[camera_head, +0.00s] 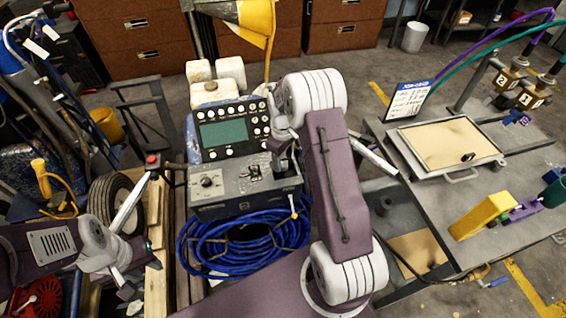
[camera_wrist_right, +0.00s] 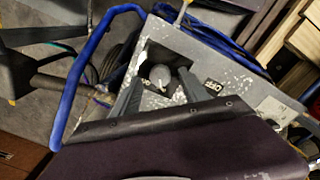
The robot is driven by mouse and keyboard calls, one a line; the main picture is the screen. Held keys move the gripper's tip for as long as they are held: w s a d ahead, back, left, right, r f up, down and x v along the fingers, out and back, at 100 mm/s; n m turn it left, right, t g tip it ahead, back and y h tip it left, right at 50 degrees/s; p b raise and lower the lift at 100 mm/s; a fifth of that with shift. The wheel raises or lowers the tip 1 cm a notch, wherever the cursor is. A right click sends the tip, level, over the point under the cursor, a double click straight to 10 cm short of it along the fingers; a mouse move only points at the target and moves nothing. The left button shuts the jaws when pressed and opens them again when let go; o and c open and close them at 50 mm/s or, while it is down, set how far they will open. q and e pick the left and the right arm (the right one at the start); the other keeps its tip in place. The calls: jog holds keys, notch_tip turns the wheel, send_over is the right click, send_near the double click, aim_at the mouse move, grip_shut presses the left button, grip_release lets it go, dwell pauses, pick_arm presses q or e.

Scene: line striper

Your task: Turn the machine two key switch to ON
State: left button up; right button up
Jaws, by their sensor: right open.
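The machine (camera_head: 190,198) is a worn grey control box below a panel with a green screen (camera_head: 222,132). Its top carries a round dial (camera_head: 207,180) and a small dark switch area (camera_head: 253,171). In the right wrist view a grey rounded key switch (camera_wrist_right: 160,77) stands on the scuffed box top, with an OFF label (camera_wrist_right: 212,87) to its right. My right gripper (camera_wrist_right: 158,90) is open, its two dark fingers on either side of the switch; contact cannot be told. In the head view my right gripper (camera_head: 280,150) is partly hidden by its wrist. My left gripper (camera_head: 122,280) is at lower left, away from the machine.
A blue hose coil (camera_head: 240,245) hangs below the box. A grey bench (camera_head: 425,205) with a framed tan panel (camera_head: 450,145) and a yellow block (camera_head: 480,215) stands right. A wheel (camera_head: 118,205) and wooden planks (camera_head: 156,230) lie left. White jugs (camera_head: 213,92) stand behind.

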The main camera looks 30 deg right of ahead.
jog(key=shift+d+f, duration=0.1)
jog(key=shift+f, duration=0.8)
grip_shut()
